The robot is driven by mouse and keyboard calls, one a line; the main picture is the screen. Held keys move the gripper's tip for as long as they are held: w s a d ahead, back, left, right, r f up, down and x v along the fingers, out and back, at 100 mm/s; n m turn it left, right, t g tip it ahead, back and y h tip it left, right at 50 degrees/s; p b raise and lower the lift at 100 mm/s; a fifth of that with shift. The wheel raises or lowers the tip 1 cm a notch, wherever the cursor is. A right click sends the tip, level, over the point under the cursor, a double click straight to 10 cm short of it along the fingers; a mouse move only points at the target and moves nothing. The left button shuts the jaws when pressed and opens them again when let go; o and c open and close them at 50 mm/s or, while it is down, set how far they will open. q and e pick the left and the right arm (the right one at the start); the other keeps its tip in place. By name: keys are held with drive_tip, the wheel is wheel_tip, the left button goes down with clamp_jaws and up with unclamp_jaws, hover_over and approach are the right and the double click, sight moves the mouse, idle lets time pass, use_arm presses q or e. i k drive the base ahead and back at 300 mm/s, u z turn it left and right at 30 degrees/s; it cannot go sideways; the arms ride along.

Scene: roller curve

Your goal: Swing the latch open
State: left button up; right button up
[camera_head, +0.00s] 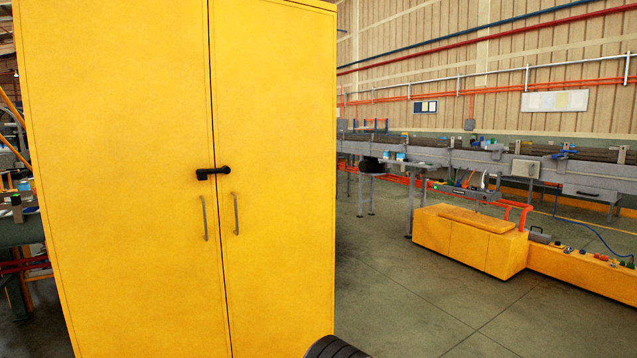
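A black latch (212,173) lies roughly level across the seam between the two doors of a tall yellow cabinet (150,90). Its round end is on the right door and its other end reaches onto the left door. Both doors look closed. Below the latch, each door has a grey vertical handle: the left handle (204,218) and the right handle (236,214). Neither of my grippers shows in the view. A dark ribbed rounded part at the bottom edge may be part of my arm; I cannot tell.
A low yellow bench-like box (470,240) stands on the floor at right. Behind it runs a long grey conveyor structure (480,158). The grey floor (400,300) right of the cabinet is clear. Other equipment shows at the far left edge.

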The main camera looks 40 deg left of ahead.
sight(226, 170)
drive_tip(key=u, duration=0.1)
drive_tip(key=i, duration=1.55)
drive_tip(key=u, duration=0.75)
drive_tip(key=i, duration=0.85)
drive_tip(key=u, duration=0.65)
